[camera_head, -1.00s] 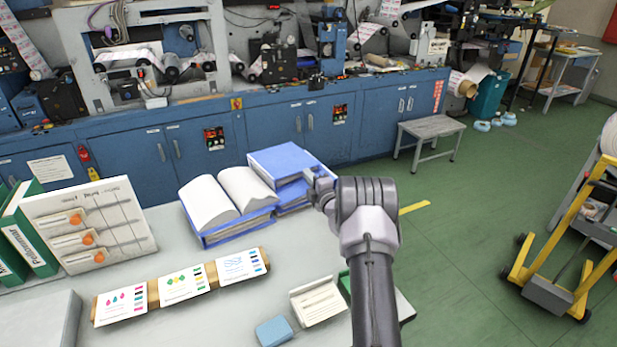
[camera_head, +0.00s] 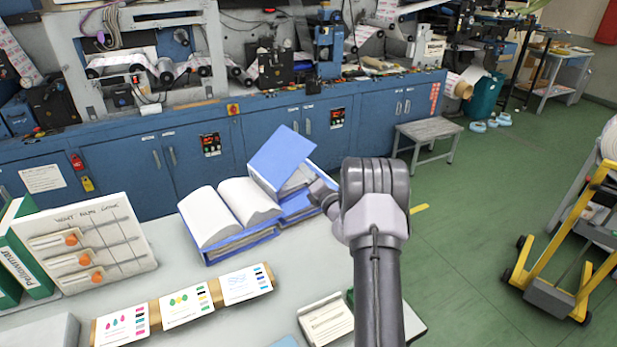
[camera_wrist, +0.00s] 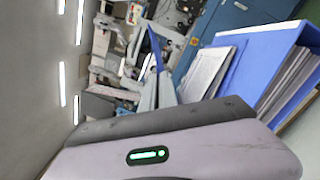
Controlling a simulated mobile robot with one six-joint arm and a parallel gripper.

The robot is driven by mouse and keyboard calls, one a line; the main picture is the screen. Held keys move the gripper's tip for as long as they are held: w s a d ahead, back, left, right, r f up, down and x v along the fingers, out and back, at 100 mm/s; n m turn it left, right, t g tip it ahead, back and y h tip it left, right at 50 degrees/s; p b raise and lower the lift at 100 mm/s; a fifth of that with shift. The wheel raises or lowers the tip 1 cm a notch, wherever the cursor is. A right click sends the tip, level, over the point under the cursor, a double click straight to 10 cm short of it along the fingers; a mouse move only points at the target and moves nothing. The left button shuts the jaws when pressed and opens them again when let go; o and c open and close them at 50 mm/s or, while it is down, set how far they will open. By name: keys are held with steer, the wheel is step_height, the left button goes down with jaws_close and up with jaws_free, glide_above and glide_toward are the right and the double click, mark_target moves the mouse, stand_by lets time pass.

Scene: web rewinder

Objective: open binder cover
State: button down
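A blue binder (camera_head: 302,209) lies on the grey table, right of an open binder. Its blue cover (camera_head: 280,158) is raised and tilted, its near-left edge low beside the open binder, with pale pages partly in sight beneath. My gripper (camera_head: 319,190) is at the binder's right side, close to the raised cover; whether it touches or grips the cover cannot be told. In the wrist view a grey finger (camera_wrist: 166,92) shows close to a thin blue edge (camera_wrist: 154,48). A blue binder with pages (camera_wrist: 252,68) shows at the right there. The finger gap is not clear.
The open binder (camera_head: 236,243) with white pages lies directly left. Sample cards (camera_head: 186,307) on a wooden strip, a board with orange knobs (camera_head: 92,240) and green binders (camera_head: 27,258) are on the table. Blue cabinets (camera_head: 124,176) stand behind. A yellow-framed cart (camera_head: 565,255) is at right.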

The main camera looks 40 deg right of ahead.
steer(key=a+r+n+y+b, duration=0.2)
steer(key=a+n+b, duration=0.1)
steer(key=a+n, duration=0.3)
steer(key=a+r+n+t+y+b, duration=0.1)
steer(key=a+n+b, duration=0.3)
steer(key=n, duration=0.7)
steer(key=shift+w+a+r+y, duration=0.25)
steer(key=shift+a+r+y, duration=0.35)
steer(key=shift+a, duration=0.55)
steer(key=shift+a+f, duration=0.1)
steer(key=c, duration=2.1)
jaws_free()
steer(key=o, duration=0.5)
steer(key=shift+c, duration=0.2)
